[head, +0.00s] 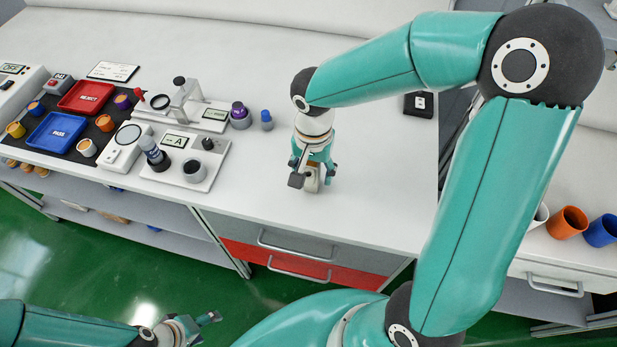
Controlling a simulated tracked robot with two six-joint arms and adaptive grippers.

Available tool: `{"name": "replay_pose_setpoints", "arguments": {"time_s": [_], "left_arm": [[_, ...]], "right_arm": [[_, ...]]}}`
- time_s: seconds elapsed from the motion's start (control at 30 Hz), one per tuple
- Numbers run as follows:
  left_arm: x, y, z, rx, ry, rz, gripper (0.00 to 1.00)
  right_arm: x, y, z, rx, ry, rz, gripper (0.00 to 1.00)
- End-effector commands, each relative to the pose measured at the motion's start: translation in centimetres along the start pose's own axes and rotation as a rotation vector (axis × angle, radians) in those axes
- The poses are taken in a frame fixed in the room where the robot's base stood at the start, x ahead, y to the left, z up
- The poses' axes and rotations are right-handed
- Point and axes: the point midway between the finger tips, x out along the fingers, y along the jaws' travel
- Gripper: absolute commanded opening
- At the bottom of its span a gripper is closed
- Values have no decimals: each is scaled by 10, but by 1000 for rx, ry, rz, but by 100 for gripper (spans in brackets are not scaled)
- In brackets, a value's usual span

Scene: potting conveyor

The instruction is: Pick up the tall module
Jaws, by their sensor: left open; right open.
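My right gripper (312,179) points down at the white bench top, right of the instruments. It is open. A small beige upright block (312,184) shows between its fingers, mostly hidden by the gripper. I cannot tell for sure that this block is the tall module, or whether the fingers touch it. My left gripper (208,322) is open and empty, low in the picture, in front of the bench and over the green floor.
Left of the block are a purple-topped knob (239,114), a small blue-topped piece (266,121) and a white instrument plate (200,172). A red tray (87,97) and a blue tray (55,132) lie further left. Orange (567,222) and blue (603,231) cups stand at right.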

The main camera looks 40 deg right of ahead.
Motion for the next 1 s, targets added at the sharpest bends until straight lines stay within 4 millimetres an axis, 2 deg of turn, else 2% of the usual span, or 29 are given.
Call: {"name": "replay_pose_setpoints", "arguments": {"time_s": [0.13,0.4,0.77,1.0], "left_arm": [[-1,0,0,0,0,0,64],[-1,0,0,0,0,0,64],[-1,0,0,0,0,0,64],[-1,0,0,0,0,0,64]], "right_arm": [[17,0,0,1,-1,2,60],[19,0,0,1,0,-1,60],[19,0,0,1,0,0,0],[19,0,0,1,1,-1,0]]}}
